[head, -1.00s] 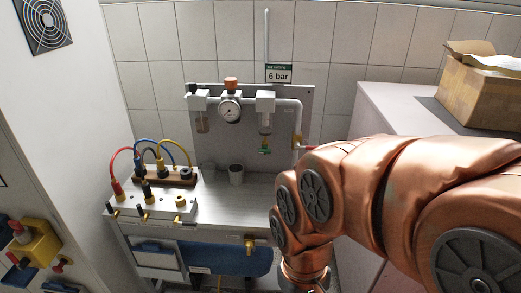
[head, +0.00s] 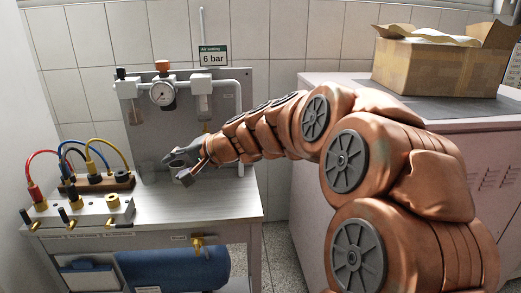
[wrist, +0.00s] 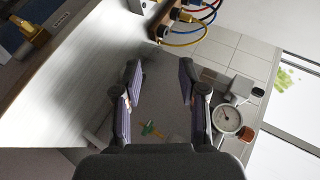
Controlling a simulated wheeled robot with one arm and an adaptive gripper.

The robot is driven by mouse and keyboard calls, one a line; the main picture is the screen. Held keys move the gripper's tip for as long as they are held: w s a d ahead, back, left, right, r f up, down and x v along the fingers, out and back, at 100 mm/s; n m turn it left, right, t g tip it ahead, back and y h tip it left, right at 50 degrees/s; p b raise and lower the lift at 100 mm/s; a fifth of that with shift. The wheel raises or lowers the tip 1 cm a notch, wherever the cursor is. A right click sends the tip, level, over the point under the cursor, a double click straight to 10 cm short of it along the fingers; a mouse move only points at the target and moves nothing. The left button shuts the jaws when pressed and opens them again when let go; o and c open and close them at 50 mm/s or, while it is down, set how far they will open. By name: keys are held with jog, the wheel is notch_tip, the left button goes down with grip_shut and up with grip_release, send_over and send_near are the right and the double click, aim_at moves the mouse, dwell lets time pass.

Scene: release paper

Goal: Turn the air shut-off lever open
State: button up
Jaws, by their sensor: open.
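My gripper (head: 177,168) is open and empty, reaching over the workbench in front of the grey panel. In the wrist view its two fingers (wrist: 160,78) are spread wide, with nothing between the tips. The shut-off lever cannot be made out for certain now. The lower right end of the white pipe (head: 240,95) passes behind my arm, which hides any valve there. A small green handle (wrist: 152,130) with a brass body shows low between the fingers in the wrist view, apart from them.
A pressure gauge (head: 162,94) and filter bowl (head: 201,100) are on the panel. A valve block (head: 85,215) with coloured hoses stands at the bench's left. A brass valve (head: 198,243) sits below the front edge. A cardboard box (head: 435,68) rests on the right cabinet.

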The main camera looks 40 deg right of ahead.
jog(key=s+d+m+t+h+b, duration=0.2)
jog(key=d+m+t+h+b, duration=0.55)
jog(key=d, duration=2.35)
jog(key=shift+w+d+f+m+g+h+p, duration=0.15)
jog(key=shift+w+d+f+m+g, duration=0.3)
jog(key=shift+w, duration=0.75)
jog(key=shift+w+d+f+m+g+h+p, duration=0.1)
jog(key=shift+w+d+f+m+g+h, duration=0.3)
jog(key=shift+w, duration=0.75)
jog(key=shift+w+d+f+m+g+y+p, duration=0.2)
jog(key=shift+w+m+g, duration=0.4)
jog(key=shift+w, duration=0.6)
jog(key=shift+a, duration=0.1)
grip_shut()
